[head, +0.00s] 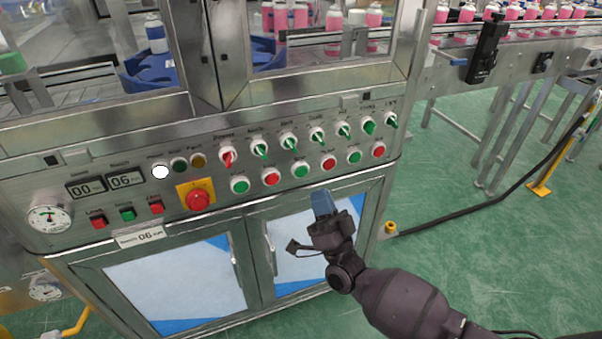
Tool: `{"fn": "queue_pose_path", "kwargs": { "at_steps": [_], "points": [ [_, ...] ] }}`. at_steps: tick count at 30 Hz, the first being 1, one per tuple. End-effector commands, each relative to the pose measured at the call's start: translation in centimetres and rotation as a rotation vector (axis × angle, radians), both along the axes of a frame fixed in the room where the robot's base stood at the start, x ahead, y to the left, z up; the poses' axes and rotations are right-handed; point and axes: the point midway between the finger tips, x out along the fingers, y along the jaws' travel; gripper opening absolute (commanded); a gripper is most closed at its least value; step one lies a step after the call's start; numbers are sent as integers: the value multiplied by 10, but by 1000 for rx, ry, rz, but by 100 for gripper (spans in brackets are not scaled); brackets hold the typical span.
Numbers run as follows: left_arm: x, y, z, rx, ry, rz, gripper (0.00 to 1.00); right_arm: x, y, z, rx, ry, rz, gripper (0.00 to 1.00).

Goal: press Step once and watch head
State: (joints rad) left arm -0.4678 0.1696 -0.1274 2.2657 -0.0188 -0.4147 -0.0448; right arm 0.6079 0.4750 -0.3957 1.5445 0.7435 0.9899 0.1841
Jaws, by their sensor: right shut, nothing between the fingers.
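The control panel (215,210) of the steel machine fills the left and middle of the head view. A lower row of round green and red push-buttons (300,169) sits under a row of selector switches (289,142). The labels are too small to tell surely which is Step. My right gripper (323,200) is shut and empty, in front of the cabinet below the red and green buttons, apart from them as far as I can tell. My left gripper is out of view.
A red emergency stop (197,199) on a yellow plate, a lit white lamp (160,171), two counters (126,179) and a gauge (48,217) are on the panel. Behind glass, a blue star wheel (135,83) carries cans.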

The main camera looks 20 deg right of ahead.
Motion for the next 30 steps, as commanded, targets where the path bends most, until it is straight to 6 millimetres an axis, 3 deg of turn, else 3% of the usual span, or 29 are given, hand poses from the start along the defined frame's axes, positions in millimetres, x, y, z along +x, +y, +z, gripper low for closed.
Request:
{"fn": "queue_pose_path", "kwargs": {
  "at_steps": [13, 30],
  "points": [
    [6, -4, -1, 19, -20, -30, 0, 44, 2, -2, 0, 2, 1, 0],
    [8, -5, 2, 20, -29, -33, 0, 50, 2, 0, 0, 0, 0, 0]
  ]
}}
